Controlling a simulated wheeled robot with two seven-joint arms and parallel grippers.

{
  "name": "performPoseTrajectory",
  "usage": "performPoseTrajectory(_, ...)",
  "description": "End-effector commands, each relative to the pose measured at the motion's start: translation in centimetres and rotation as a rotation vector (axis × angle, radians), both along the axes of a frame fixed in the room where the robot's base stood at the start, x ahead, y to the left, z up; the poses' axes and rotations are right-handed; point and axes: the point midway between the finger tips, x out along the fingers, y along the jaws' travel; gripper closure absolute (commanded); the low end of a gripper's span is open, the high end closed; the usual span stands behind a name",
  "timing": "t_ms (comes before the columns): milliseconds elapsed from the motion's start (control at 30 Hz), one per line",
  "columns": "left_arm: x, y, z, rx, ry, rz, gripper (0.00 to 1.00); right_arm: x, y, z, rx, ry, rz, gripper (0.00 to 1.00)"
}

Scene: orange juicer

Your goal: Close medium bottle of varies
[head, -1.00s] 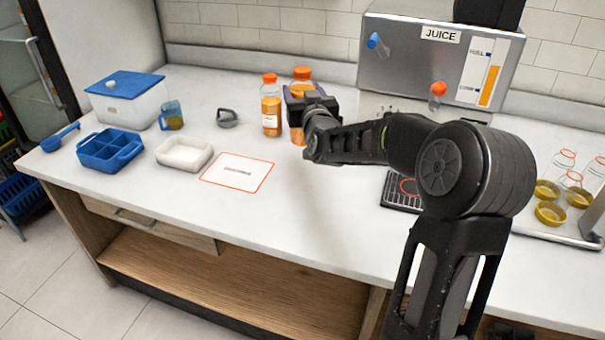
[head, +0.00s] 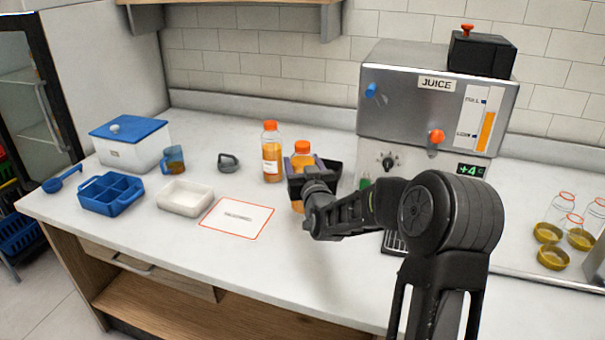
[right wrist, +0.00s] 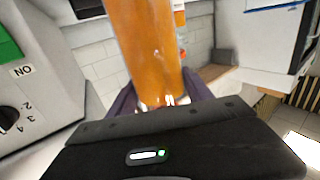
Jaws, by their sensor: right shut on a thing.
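A bottle of orange juice with an orange cap on top (head: 302,148) stands upright in my right gripper (head: 312,176), which is shut around its body. In the right wrist view the orange body of this bottle (right wrist: 148,45) rises between the fingers; its cap is out of that view. The gripper hides part of its lower body, and I cannot tell whether it rests on the counter. A second juice bottle (head: 271,160), with a white label and an orange cap, stands upright just left of it, apart from the gripper. My left gripper is not in view.
The juice machine (head: 415,110) stands right of the held bottle. A white tray (head: 185,207), a blue divided tray (head: 108,210), a marked mat (head: 237,230) and a grey clamp-like item (head: 228,161) lie to the left. Small clear bottles and yellow pieces (head: 552,257) are at right.

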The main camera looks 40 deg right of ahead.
Motion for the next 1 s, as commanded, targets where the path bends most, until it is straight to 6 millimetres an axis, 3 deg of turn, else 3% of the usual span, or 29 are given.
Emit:
performPoseTrajectory(200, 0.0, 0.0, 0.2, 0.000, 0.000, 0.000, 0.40, 0.0, 0.0, -2.5, 0.000, -0.001, 0.000, 1.00)
performPoseTrajectory(667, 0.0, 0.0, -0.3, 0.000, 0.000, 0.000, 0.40, 0.0, 0.0, -3.1, -0.002, -0.004, 0.000, 1.00)
performPoseTrajectory(700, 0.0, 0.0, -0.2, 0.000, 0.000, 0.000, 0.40, 0.0, 0.0, -3.2, 0.000, 0.001, 0.000, 0.38)
performPoseTrajectory(933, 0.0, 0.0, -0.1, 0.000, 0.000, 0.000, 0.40, 0.0, 0.0, -3.2, 0.001, 0.002, 0.000, 0.19)
performPoseTrajectory(1000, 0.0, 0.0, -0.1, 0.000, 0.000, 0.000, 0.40, 0.0, 0.0, -3.2, 0.001, 0.002, 0.000, 0.19)
